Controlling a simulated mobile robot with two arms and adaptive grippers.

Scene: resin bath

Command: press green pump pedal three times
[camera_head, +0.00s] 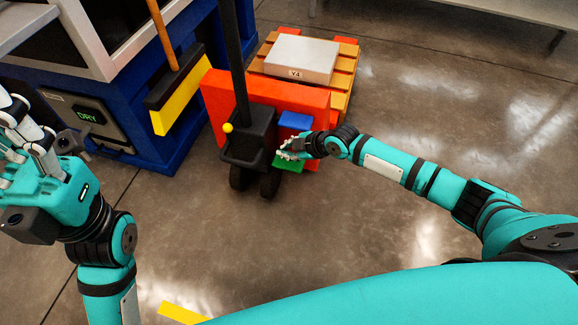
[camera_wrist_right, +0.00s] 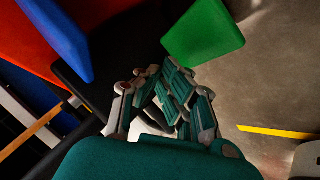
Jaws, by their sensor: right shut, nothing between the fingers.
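The green pedal (camera_head: 289,164) is a flat plate low on the front of the red pallet jack (camera_head: 305,98), just below a blue pedal (camera_head: 295,121). My right gripper (camera_head: 284,150) is shut and empty, over the upper part of the green pedal in the head view and hiding some of it. In the right wrist view the green pedal (camera_wrist_right: 203,34) lies just beyond the shut fingertips (camera_wrist_right: 163,72); I cannot tell whether they touch. The blue pedal (camera_wrist_right: 57,35) is at upper left there. My left gripper (camera_head: 22,135) is at the left edge, partly cut off, away from the jack.
The jack's black pump housing (camera_head: 249,140) and upright handle (camera_head: 238,70) stand left of my right gripper. A wooden pallet (camera_head: 342,78) carries a pale box (camera_head: 301,58) behind. A blue machine (camera_head: 160,145) with a "DRY" display is at left. Floor on the right is clear.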

